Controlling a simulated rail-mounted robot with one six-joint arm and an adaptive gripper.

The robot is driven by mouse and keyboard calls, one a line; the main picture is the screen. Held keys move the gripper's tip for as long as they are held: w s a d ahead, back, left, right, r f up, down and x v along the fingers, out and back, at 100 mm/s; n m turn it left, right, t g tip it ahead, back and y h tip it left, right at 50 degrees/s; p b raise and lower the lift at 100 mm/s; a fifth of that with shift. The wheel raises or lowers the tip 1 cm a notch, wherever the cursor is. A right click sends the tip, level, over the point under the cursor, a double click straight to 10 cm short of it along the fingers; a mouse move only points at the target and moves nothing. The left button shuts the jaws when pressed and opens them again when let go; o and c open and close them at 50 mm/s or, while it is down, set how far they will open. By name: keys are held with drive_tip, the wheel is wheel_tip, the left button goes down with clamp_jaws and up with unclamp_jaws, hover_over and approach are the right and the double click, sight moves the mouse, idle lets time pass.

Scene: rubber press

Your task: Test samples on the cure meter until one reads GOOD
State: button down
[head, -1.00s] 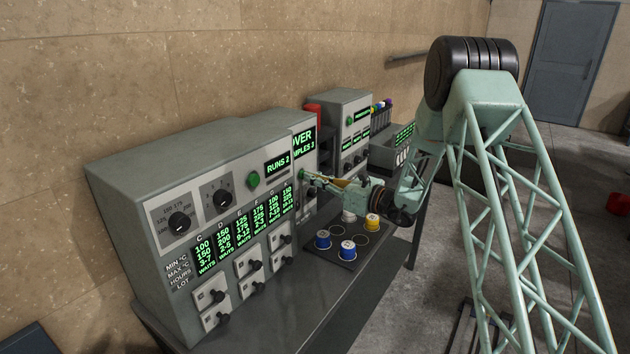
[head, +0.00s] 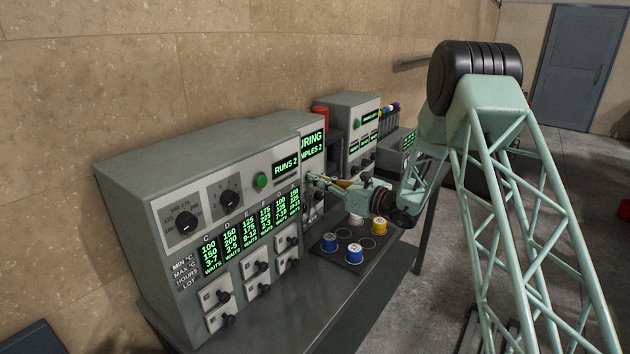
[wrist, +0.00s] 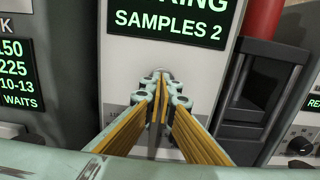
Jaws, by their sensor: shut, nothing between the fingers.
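My gripper (head: 311,179) is shut and empty, its tips close against the front of the narrow middle unit. In the wrist view the shut fingertips (wrist: 160,82) meet just below that unit's display (wrist: 172,22), which shows "SAMPLES 2" under a word ending in "RING". In the head view the display (head: 312,146) shows "URING" and "MPLES 2", partly cut off by the big cabinet. Two blue samples (head: 354,254), a yellow sample (head: 379,227) and a white sample (head: 356,219) stand on a dark tray (head: 327,256) with ringed places, some empty.
The large grey cabinet (head: 150,185) at left has knobs, a green button (head: 261,181), a "RUNS 2" display and lever switches. Another cabinet (head: 352,103) with green displays stands behind. A red cylinder (head: 321,116) stands between units. Floor (head: 545,200) is open at right.

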drive_tip(key=v, duration=1.4)
idle(0.4)
drive_tip(key=shift+s, duration=0.1)
drive_tip(key=s+a+r+n+g, duration=0.3)
drive_tip(key=s+r, duration=0.2)
drive_tip(key=s, duration=0.2)
drive_tip(key=s+a+r+n+g, duration=0.2)
drive_tip(key=s+a+r+n, duration=0.15)
drive_tip(key=s+r, duration=0.35)
drive_tip(key=s+r+n+g+h, duration=0.2)
drive_tip(key=s+n, duration=0.1)
drive_tip(key=s, duration=0.7)
drive_tip(key=s+r+n+g+h, duration=0.2)
drive_tip(key=s+n, duration=0.1)
drive_tip(key=s, duration=0.7)
drive_tip(key=s+d+r+n+h, duration=0.1)
drive_tip(key=s+d+n+h, duration=0.25)
drive_tip(key=s, duration=0.55)
drive_tip(key=s+d+n+h, duration=0.25)
drive_tip(key=s+d, duration=0.25)
drive_tip(key=s, duration=0.4)
drive_tip(key=s+d+r+n+t+h, duration=0.1)
drive_tip(key=s+d+n+t+h, duration=0.2)
drive_tip(key=s+d, duration=0.9)
drive_tip(key=d+n+h, duration=0.2)
drive_tip(key=d, duration=0.2)
drive_tip(key=shift+n+t, duration=0.35)
drive_tip(key=shift+t, duration=0.05)
